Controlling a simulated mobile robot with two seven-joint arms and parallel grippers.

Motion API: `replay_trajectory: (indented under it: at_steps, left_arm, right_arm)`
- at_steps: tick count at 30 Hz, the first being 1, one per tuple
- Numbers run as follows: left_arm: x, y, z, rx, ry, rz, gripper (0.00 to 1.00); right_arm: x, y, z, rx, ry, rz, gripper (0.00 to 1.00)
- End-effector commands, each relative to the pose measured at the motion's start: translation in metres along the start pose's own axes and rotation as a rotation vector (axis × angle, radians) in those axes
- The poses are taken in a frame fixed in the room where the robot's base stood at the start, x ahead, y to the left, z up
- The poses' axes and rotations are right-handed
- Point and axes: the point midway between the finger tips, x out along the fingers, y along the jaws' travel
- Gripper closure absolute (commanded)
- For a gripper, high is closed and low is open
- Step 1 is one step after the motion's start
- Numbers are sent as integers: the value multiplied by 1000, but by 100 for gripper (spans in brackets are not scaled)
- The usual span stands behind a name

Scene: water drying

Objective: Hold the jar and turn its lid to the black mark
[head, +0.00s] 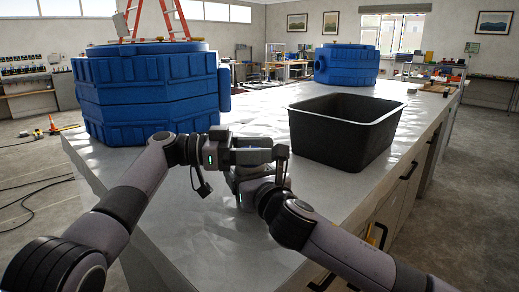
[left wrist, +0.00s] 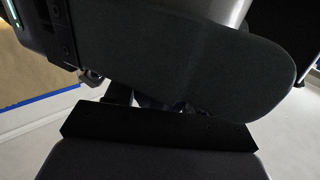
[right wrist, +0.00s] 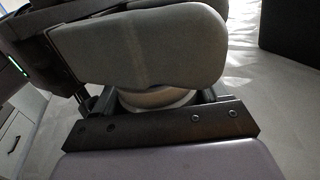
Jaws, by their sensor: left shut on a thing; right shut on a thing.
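The jar is mostly hidden between my two grippers. A pale, rounded part of the jar (right wrist: 158,97) shows between the fingers in the right wrist view. My left gripper (head: 268,152) is shut at the upper part, where the lid is; a grey curved surface shows at the top edge of the left wrist view, too little to identify. My right gripper (head: 246,182) is shut around the jar lower down, just below the left gripper. The lid's outline and the black mark cannot be made out.
The grippers are over a glossy white counter (head: 230,240). A black open bin (head: 340,150) stands to their right. A large blue ribbed tank (head: 145,95) stands behind left, and another blue tank (head: 347,65) farther back. The counter's front left is clear.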

Motion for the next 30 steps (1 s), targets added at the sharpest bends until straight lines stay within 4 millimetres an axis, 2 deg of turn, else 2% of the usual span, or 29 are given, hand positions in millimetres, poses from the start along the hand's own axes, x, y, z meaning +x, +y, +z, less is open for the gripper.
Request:
replay_trajectory:
  at_steps: [4,5,6,17,20,30]
  left_arm:
    - [-3,-3,3,-5,-2,-13,77]
    - [-3,-3,3,-6,-2,-12,36]
    - [-3,-3,3,-6,-2,-12,25]
    - [-4,-1,1,-3,0,-4,25]
    - [-16,-1,1,-3,1,-6,25]
    - [-86,-1,2,-4,-1,-8,25]
  right_arm:
    - [-1,2,2,5,-5,5,73]
    - [-1,2,2,5,-5,5,73]
    - [-1,2,2,5,-5,5,73]
    - [0,0,2,2,-4,2,73]
    - [0,0,2,2,-3,1,73]
    - [0,0,2,2,-3,0,73]
